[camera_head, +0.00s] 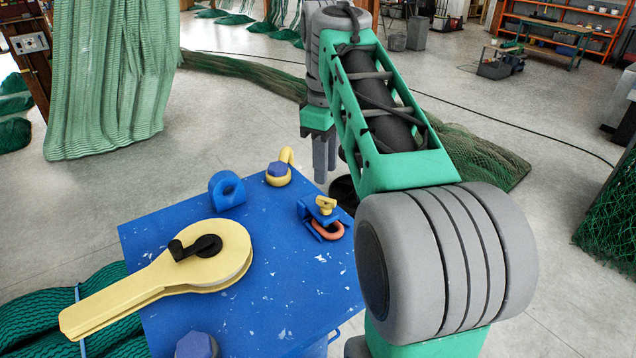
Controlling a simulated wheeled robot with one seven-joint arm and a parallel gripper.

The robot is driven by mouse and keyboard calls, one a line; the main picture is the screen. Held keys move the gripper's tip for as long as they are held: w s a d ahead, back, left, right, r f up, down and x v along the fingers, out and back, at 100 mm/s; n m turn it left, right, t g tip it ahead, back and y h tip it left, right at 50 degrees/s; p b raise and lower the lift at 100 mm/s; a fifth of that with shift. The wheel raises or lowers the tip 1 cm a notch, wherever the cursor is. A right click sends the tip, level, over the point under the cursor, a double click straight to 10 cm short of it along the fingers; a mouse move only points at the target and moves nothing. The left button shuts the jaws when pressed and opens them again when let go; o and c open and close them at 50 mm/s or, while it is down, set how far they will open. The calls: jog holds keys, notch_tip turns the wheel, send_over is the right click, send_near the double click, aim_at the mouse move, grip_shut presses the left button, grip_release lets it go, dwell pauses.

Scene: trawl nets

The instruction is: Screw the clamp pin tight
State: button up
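A small blue clamp (309,211) stands near the right side of the blue table top (280,290). A yellow clamp pin (325,204) with a flat head sits upright in its top. An orange ring (328,231) lies at the clamp's base. How deep the pin sits is too small to tell.
On the table are a pale yellow long-handled tool (150,280) with a black knob, a blue lug (226,191), a yellow hook with a purple bolt (279,173) and a purple bolt (197,345). Green nets (115,70) hang and lie around. The front right table top is bare.

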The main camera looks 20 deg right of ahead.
aim_at(326, 199)
jog(key=f, duration=0.3)
jog(key=shift+s+d, duration=0.1)
jog(key=shift+d, duration=0.15)
jog(key=shift+f, duration=0.7)
jog(key=f+b, duration=0.2)
jog(key=f, duration=0.1)
jog(key=shift+a, duration=0.2)
jog(key=shift+r, duration=0.1)
grip_shut()
